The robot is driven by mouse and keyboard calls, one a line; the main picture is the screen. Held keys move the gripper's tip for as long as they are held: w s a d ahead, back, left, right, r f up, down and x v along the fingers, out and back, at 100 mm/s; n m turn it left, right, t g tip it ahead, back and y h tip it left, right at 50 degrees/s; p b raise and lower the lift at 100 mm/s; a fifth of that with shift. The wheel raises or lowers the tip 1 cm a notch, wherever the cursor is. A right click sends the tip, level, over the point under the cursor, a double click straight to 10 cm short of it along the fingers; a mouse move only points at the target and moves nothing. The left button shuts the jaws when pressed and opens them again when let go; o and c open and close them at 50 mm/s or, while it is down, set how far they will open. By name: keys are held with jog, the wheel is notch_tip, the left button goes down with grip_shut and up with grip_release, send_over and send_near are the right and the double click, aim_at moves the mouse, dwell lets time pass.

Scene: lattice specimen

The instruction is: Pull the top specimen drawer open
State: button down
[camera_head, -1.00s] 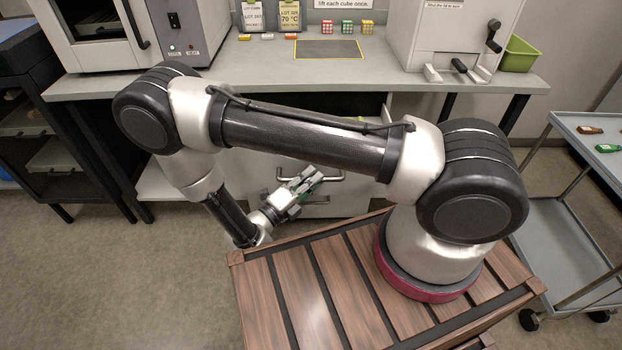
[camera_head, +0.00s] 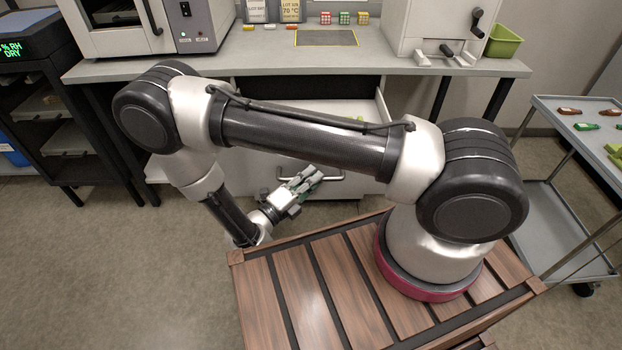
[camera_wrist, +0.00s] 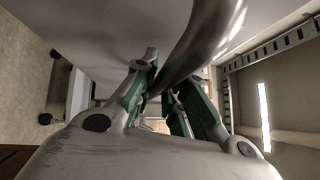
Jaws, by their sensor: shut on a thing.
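The top specimen drawer (camera_head: 352,182) stands pulled out from under the bench, partly hidden behind my arm. Part of its inside shows between my arm and the bench, with a small yellow-green thing in it. Its metal bar handle (camera_head: 342,176) is on the front; in the wrist view the handle (camera_wrist: 205,45) curves large and close between the fingers. My gripper (camera_head: 312,178) is shut on the handle, and its green-sided fingers (camera_wrist: 160,92) sit around the bar in the wrist view.
The grey bench (camera_head: 270,55) carries an oven (camera_head: 130,25), small cubes and a white press (camera_head: 435,30). A dark cabinet (camera_head: 50,110) stands left. A trolley (camera_head: 570,105) with small items stands right. Floor at the front left is clear.

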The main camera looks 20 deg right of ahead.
jog(key=c, duration=1.5)
grip_release()
jog(key=shift+o, duration=0.2)
